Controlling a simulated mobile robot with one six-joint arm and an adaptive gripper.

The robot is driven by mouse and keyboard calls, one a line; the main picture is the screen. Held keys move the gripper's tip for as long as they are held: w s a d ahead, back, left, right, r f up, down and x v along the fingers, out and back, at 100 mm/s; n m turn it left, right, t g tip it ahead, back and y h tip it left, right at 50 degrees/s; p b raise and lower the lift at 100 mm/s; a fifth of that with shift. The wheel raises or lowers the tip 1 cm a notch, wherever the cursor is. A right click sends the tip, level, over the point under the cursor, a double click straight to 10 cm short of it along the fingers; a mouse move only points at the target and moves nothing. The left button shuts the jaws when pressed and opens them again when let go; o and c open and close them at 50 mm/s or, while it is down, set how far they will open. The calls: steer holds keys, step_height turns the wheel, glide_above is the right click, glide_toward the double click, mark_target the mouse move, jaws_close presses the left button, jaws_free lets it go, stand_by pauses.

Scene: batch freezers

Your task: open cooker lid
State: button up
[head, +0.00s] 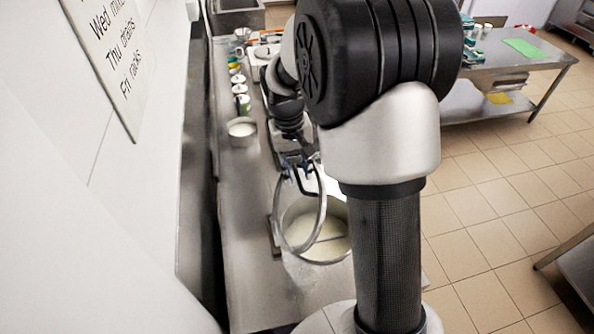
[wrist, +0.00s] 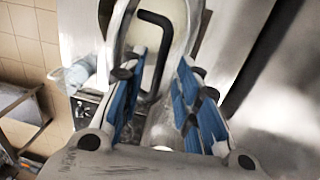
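The cooker (head: 343,213) is a round pot on the counter with pale, creamy contents. Its lid (head: 322,226), a round see-through disc with a grey metal rim, stands raised and steeply tilted over the pot's opening. My gripper (head: 298,166) is at the lid's upper part. In the wrist view, the dark bent lid handle (wrist: 157,22) shows between and beyond the two blue-padded fingers of my gripper (wrist: 160,66). The fingers are apart, with a gap around the handle; whether either touches it I cannot tell. My arm hides part of the cooker's right side.
A small pot (head: 242,138) with white contents stands farther back on the narrow counter (head: 245,215), near several small jars (head: 238,80). The wall is close on the left. A steel table (head: 520,55) stands across the tiled floor at the right.

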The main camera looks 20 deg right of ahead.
steer(key=shift+f, duration=0.65)
steer(key=shift+s, duration=0.1)
steer(key=shift+d, duration=0.1)
steer(key=shift+c, duration=0.5)
jaws_close()
